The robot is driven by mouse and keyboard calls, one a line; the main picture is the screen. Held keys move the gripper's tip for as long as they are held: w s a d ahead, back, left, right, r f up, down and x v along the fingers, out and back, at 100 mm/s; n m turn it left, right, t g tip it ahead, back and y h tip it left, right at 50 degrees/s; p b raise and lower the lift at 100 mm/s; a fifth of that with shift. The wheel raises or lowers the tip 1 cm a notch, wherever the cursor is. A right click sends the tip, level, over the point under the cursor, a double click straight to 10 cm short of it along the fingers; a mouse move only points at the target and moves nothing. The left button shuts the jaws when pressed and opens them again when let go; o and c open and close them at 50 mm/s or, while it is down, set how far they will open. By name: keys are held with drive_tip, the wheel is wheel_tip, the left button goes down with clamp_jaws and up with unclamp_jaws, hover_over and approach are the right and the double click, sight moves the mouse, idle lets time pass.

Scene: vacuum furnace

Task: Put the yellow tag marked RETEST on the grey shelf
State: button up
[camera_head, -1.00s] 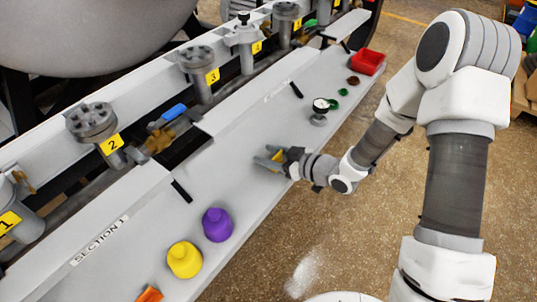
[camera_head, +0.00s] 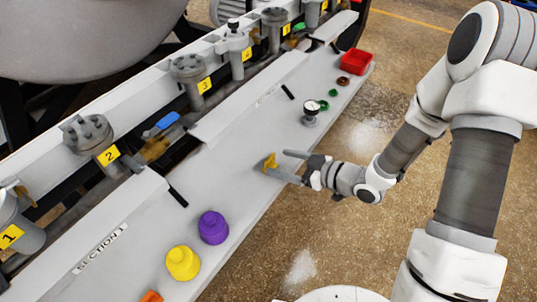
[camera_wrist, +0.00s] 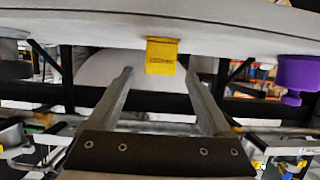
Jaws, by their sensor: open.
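The yellow tag (camera_head: 270,161) stands on the grey shelf (camera_head: 232,172), close to the shelf's front edge. It also shows in the wrist view (camera_wrist: 161,58), with a small dark label too blurred to read. My gripper (camera_head: 278,164) is open, with its fingers on the front side of the shelf and the tag at or just past the fingertips. In the wrist view the two fingers (camera_wrist: 159,75) are wide apart, and the tag shows in line with the gap between them. I see no finger pressing on it.
A gauge (camera_head: 311,113), small green and brown rings and a red bin (camera_head: 355,62) lie further right. Numbered valves line the back. Open floor lies in front.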

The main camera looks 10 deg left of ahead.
drive_tip(key=w+d+r+m+t+h, duration=0.25)
drive_tip(key=d+r+h, duration=0.35)
drive_tip(key=d+r, duration=0.3)
drive_tip(key=w+d+r+m+t+h, duration=0.1)
drive_tip(key=d+r+m+h, duration=0.45)
drive_tip(key=d, duration=0.65)
drive_tip(key=s+r+m+g, duration=0.1)
drive_tip(key=s+r, duration=0.2)
drive_tip(key=s, duration=0.3)
drive_tip(key=s+r+m+g+h, duration=0.1)
drive_tip(key=s+r+m, duration=0.1)
drive_tip(key=s+r, duration=0.2)
drive_tip(key=s+r+m+g, duration=0.1)
drive_tip(key=s+r+m, duration=0.1)
drive_tip(key=s, duration=0.8)
drive_tip(key=shift+s+a+r+p, duration=0.25)
drive_tip(key=shift+a+r+p, duration=0.05)
drive_tip(key=shift+r, duration=0.55)
drive_tip(key=shift+r, duration=0.1)
